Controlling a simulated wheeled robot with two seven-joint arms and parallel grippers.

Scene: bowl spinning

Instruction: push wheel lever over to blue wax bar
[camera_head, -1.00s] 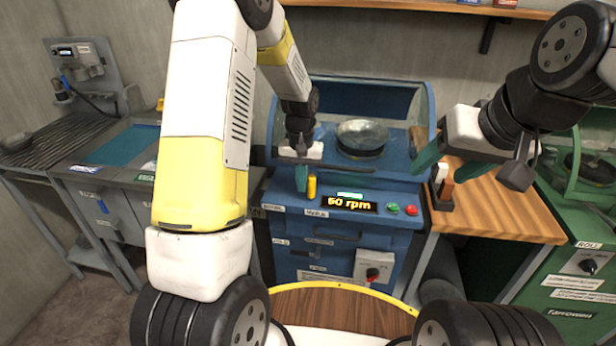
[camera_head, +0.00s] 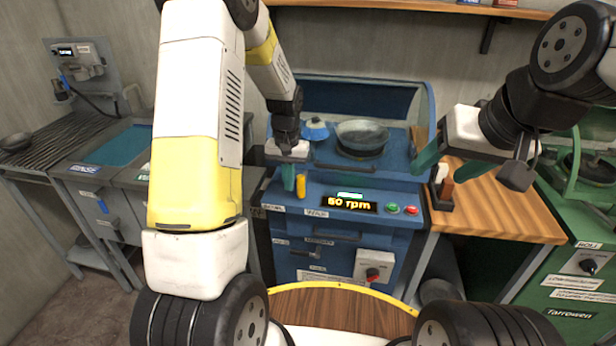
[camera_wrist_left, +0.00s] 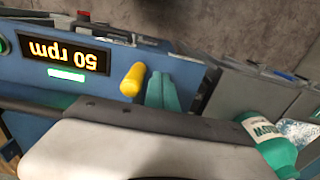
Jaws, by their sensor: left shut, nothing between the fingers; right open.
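The lever appears to be the short yellow peg (camera_head: 301,186) on the front panel of the blue machine (camera_head: 345,228); it also shows in the left wrist view (camera_wrist_left: 132,80). My left gripper (camera_head: 289,178) is shut and empty, its teal fingers just left of the peg; I cannot tell whether they touch. Its fingers show beside the peg in the wrist view (camera_wrist_left: 162,92). A small blue piece with a pale top (camera_head: 315,128) sits behind it in the machine; I cannot tell whether it is the blue wax bar. My right gripper (camera_head: 468,172) is open and empty.
A grey bowl (camera_head: 362,136) sits in the machine below a raised clear cover. The display (camera_head: 350,203) reads 50 rpm, beside green and red buttons. A dark holder (camera_head: 441,202) with small blocks stands on the wooden top near my right gripper. A green bottle (camera_wrist_left: 272,145) shows in the wrist view.

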